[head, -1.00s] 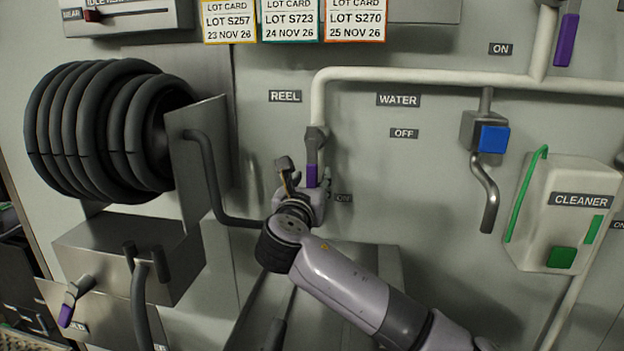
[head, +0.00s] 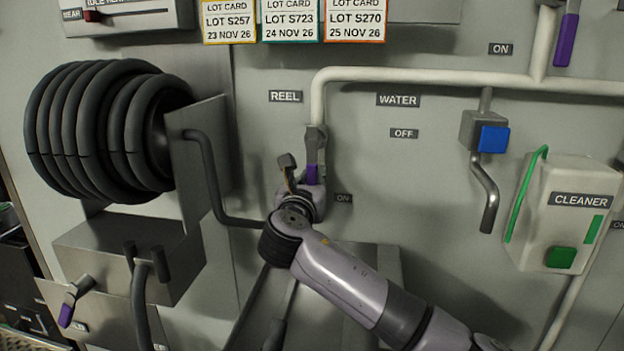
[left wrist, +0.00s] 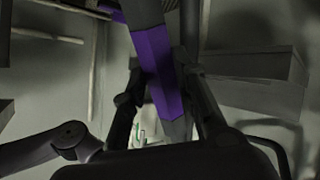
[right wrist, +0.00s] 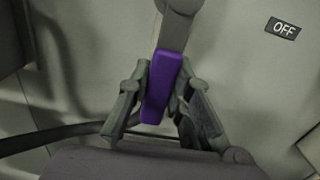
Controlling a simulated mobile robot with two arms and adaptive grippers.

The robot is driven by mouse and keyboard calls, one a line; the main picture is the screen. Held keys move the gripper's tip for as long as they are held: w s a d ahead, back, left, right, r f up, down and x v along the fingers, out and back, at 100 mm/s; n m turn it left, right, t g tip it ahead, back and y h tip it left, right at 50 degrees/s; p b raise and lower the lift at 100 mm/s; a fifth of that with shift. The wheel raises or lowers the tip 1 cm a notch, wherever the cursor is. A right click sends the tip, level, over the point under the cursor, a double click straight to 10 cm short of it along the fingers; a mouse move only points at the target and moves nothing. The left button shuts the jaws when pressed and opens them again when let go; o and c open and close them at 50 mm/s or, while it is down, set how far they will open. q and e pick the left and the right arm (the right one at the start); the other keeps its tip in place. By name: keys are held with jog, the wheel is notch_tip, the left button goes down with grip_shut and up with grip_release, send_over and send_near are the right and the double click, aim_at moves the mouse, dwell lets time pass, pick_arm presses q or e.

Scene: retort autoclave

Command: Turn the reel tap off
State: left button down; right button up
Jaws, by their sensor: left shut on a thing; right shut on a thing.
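The reel tap is a grey lever with a purple grip (head: 312,174), hanging down from the pipe beneath the REEL label (head: 285,96). An ON label (head: 343,198) lies low to its right, and an OFF label (head: 403,133) higher to its right. My right gripper (head: 304,182) is at the lever's lower end. In the right wrist view the purple grip (right wrist: 162,88) stands between the fingers of my right gripper (right wrist: 160,100), which is shut on it. In the left wrist view my left gripper (left wrist: 162,90) is shut on a purple-sleeved bar (left wrist: 157,65).
A hose reel (head: 90,130) and its bent pipe (head: 212,180) stand left of the tap. A blue-marked valve (head: 493,139) and the CLEANER box (head: 560,225) are on the right.

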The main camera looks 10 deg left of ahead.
grip_shut()
jog(key=shift+d, duration=0.15)
jog(key=d+r+n, duration=0.7)
jog(key=n, duration=1.1)
jog(key=shift+r, duration=0.2)
dwell(0.8)
jog(key=o, duration=0.8)
grip_release()
jog(key=shift+a, duration=0.1)
jog(key=shift+o, duration=0.2)
